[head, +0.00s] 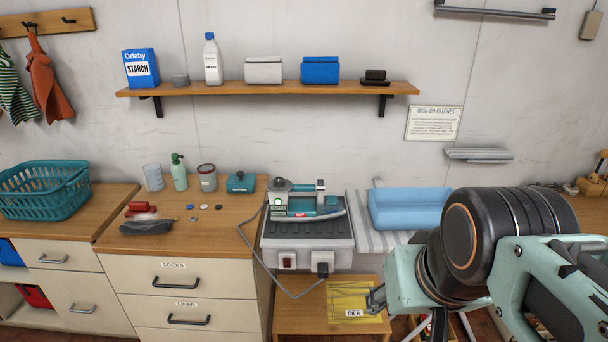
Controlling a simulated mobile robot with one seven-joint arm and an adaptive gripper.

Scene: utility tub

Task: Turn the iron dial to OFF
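The iron (322,204), grey and teal, rests on a grey ribbed stand beside the wooden cabinet. A round grey part with a dark top, seemingly the dial (281,186), sits at its left end. A small green light and a red mark show just below it; the dial's setting is too small to read. My gripper (373,299) is at the lower right, in front of and below the iron, apart from it. It is near a yellow sheet labelled SILK (345,299). Its fingers are too small and side-on to show whether they are open.
The stand (310,250) has a red switch (288,262) and a dark plug with a grey cord (250,255) looping left. A shelf (220,90) hangs above.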

